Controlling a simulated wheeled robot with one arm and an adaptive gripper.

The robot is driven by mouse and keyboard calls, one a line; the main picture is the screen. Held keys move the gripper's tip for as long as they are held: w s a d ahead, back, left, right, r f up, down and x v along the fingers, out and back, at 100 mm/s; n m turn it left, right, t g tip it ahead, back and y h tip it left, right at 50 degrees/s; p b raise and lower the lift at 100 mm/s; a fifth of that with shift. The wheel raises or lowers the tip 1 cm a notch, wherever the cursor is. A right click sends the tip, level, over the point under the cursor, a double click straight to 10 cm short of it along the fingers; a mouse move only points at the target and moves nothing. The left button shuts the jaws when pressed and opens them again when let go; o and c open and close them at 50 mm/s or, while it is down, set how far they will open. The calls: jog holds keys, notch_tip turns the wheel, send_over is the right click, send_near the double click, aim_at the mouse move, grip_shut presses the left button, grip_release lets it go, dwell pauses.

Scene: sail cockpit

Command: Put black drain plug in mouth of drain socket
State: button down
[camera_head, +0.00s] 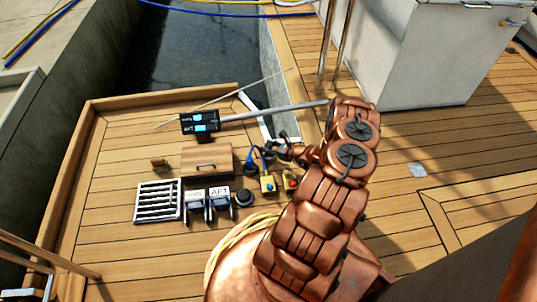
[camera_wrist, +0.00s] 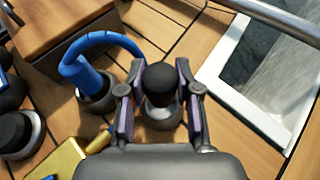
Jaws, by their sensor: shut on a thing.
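My gripper (camera_wrist: 158,92) is shut on the black drain plug (camera_wrist: 161,78), whose rounded black top shows between the two fingers in the wrist view. A grey metallic part (camera_wrist: 160,110) shows directly by the plug between the fingers. I cannot tell whether it is the plug's lower part or the drain socket, or whether the plug is seated in a mouth. In the head view my gripper (camera_head: 272,149) is low over the deck, right of the blue connector (camera_head: 252,160); the plug is too small to make out there.
The blue connector (camera_wrist: 92,80) with its looped cable stands close left of my fingers. A black round knob (camera_head: 243,197), yellow boxes (camera_head: 268,183), a wooden box (camera_head: 206,161) and a white grille (camera_head: 158,201) are nearby. A white-framed opening (camera_wrist: 262,75) lies to the right.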

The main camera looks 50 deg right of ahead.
notch_tip(320, 180, down, 4)
jog(key=shift+f+b, duration=0.1)
jog(key=shift+b, duration=0.95)
jog(key=shift+w+p, duration=0.1)
jog(key=shift+p, duration=0.2)
jog(key=c, duration=0.8)
grip_release()
jog(key=shift+b, duration=0.3)
